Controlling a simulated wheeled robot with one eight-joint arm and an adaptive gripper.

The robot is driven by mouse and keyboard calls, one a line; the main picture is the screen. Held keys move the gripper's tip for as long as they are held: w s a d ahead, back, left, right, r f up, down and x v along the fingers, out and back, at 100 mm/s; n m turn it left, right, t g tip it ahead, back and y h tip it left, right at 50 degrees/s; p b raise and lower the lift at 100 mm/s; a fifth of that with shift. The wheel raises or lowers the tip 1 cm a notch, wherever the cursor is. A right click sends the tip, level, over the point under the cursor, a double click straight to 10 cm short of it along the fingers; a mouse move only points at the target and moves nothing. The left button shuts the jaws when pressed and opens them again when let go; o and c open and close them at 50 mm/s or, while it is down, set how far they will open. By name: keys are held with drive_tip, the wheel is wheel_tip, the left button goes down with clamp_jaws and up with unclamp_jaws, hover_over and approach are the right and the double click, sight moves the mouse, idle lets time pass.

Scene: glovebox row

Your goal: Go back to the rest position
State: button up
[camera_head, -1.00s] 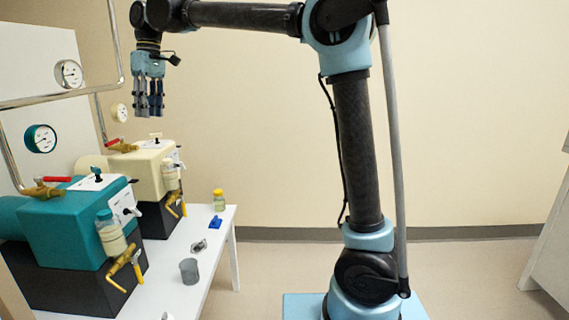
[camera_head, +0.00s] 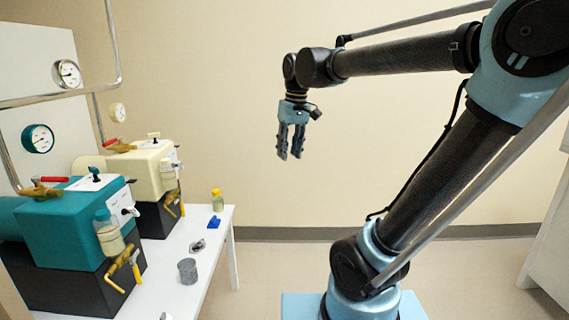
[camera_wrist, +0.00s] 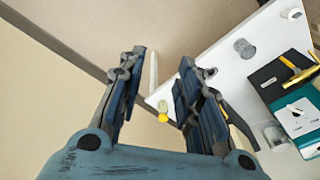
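My gripper (camera_head: 291,142) hangs fingers-down in the air in front of the bare wall, to the right of the white table (camera_head: 220,240) and above its height. In the wrist view my gripper (camera_wrist: 157,85) shows two fingers well apart with no object between them; it is open and empty. In that view the table edge and a yellow-capped bottle lie far below, beyond the fingers.
On the table stand a teal machine (camera_head: 75,222), a cream machine (camera_head: 140,170), a grey cup (camera_head: 188,271), a blue item (camera_head: 213,222) and a yellow-capped bottle (camera_head: 217,200). Pipes and gauges (camera_head: 38,138) are at left. A white cabinet (camera_head: 548,235) stands right. The floor between is clear.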

drive_tip(key=s+d+f+m, duration=0.3)
drive_tip(key=s+d+f, duration=0.4)
drive_tip(key=f, duration=0.4)
drive_tip(key=s+d+f+m+t+h, duration=0.1)
drive_tip(key=s+d+f+m, duration=0.2)
drive_tip(key=s+d+f, duration=0.4)
drive_tip(key=d+f, duration=0.3)
drive_tip(key=shift+d+f, duration=0.2)
drive_tip(key=shift+f, duration=0.15)
drive_tip(key=shift+a, duration=0.15)
